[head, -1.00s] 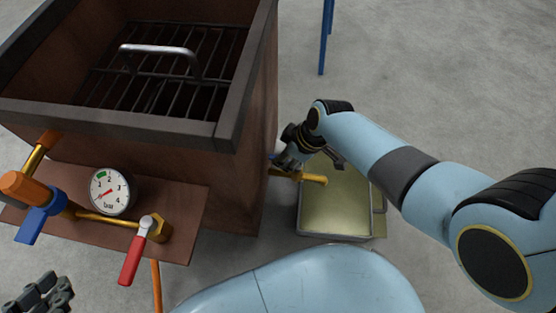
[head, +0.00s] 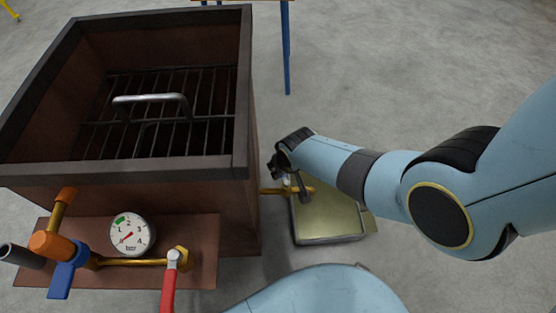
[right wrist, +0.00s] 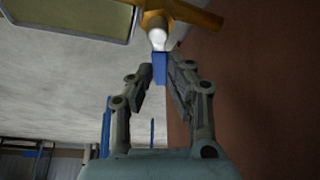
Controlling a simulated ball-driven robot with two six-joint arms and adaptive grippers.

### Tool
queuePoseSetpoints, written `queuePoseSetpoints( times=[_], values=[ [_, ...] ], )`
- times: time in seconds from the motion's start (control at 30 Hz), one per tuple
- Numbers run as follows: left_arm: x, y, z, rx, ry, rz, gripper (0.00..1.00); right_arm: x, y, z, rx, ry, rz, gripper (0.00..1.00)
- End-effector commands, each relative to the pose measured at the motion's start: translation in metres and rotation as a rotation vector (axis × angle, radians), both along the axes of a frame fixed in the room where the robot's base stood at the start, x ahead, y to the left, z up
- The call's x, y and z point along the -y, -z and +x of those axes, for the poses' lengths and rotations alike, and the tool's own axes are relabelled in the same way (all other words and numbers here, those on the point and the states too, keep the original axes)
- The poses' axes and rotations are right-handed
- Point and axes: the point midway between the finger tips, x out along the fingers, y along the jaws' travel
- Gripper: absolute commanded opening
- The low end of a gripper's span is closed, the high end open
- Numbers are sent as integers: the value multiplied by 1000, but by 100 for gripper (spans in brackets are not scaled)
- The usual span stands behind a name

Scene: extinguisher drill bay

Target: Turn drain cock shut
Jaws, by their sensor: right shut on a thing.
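The drain cock (head: 271,191) is a brass pipe sticking out of the right side of the brown fire box. In the right wrist view the drain cock (right wrist: 192,14) shows brass at the top, with a white stem and a blue lever (right wrist: 160,68) pointing down toward my gripper. My right gripper (head: 292,183) is at the cock, beside the box wall. Its two fingers close on the blue lever's end in the right wrist view (right wrist: 162,76). In the head view the gripper hides the lever. My left gripper is out of view.
A shallow metal tray (head: 328,240) lies on the floor under the cock's spout. The fire box (head: 205,195) stands close left. Its front panel carries a gauge (head: 132,236), a blue-handled valve (head: 66,275) and a red-handled valve (head: 169,290). Floor to the right is clear.

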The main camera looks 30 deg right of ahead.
Motion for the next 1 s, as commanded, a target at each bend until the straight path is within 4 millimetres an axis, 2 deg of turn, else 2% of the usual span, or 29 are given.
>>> queuePoseSetpoints(
  times=[0.2,0.5,1.0],
  values=[
    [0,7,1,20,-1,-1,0,7,2,-2,-3,176,-2,0],
    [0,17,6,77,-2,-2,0,12,2,-5,-4,342,-2,0],
    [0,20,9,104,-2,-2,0,15,1,-6,-5,410,-1,0]
  ],
)
